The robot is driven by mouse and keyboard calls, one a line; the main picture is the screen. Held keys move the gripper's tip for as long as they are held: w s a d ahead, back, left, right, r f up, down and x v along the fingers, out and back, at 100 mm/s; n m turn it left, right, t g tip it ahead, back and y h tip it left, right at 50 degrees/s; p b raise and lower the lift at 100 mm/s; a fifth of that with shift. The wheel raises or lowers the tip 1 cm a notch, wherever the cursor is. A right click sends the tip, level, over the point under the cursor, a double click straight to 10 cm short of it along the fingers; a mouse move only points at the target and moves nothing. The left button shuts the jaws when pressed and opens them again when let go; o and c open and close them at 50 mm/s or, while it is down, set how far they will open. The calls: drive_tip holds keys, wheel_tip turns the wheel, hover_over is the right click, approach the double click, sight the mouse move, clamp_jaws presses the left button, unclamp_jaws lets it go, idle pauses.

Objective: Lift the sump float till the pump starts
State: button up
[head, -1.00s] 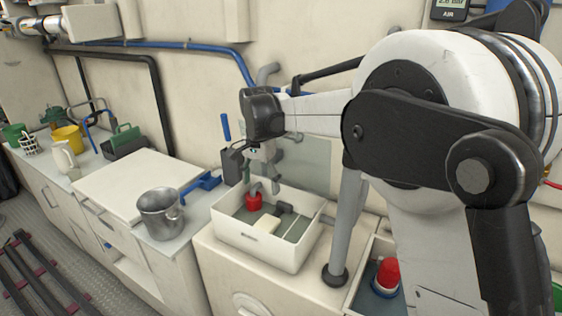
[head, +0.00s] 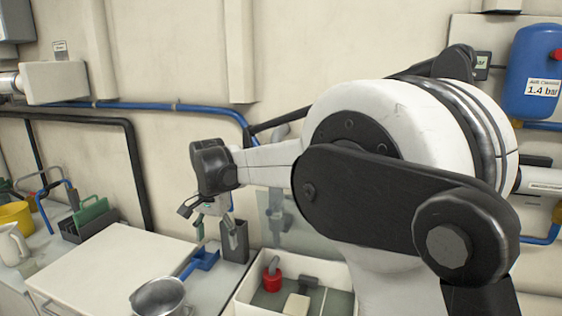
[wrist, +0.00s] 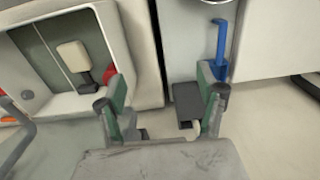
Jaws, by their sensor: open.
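The sump is a white open box (head: 250,297) at the bottom of the head view, partly cut off by the frame edge. The float, a cream block (head: 297,304), lies low in it beside a dark grey fitting (head: 305,283) and a red pump-like part (head: 271,279). In the wrist view the cream float (wrist: 73,56) is at upper left, joined to a dark arm. My gripper (head: 216,236) is open and empty, above and left of the sump, apart from the float. In the wrist view its green-lined fingers (wrist: 163,108) point away from the float.
A dark upright holder (head: 235,243) stands close to my fingers. A clear panel (head: 289,225) stands behind the sump.

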drive_tip(key=s+d+r+n+t, duration=0.1)
drive_tip(key=s+d+r, duration=0.25)
drive_tip(key=d, duration=0.45)
drive_tip(key=s+d+r+t, duration=0.1)
drive_tip(key=s+d+r, duration=0.25)
drive_tip(key=d, duration=0.35)
drive_tip(key=s+d+r+n+t, duration=0.15)
drive_tip(key=s+d, duration=0.25)
drive_tip(key=d, duration=0.4)
drive_tip(key=s+d+f+t, duration=0.2)
drive_tip(key=s+d+f, duration=0.1)
drive_tip(key=s+d, duration=0.5)
drive_tip(key=s+d+f+t, duration=0.1)
drive_tip(key=s+d+f, duration=0.2)
drive_tip(key=s+d, duration=0.5)
drive_tip(key=m+g+p, duration=0.1)
drive_tip(key=m+g, duration=0.2)
drive_tip(key=g, duration=0.4)
hover_over(294, 314)
wheel_tip(294, 314, down, 7)
wheel_tip(294, 314, down, 14)
drive_tip(key=shift+b, duration=0.85)
drive_tip(key=shift+c, duration=0.4)
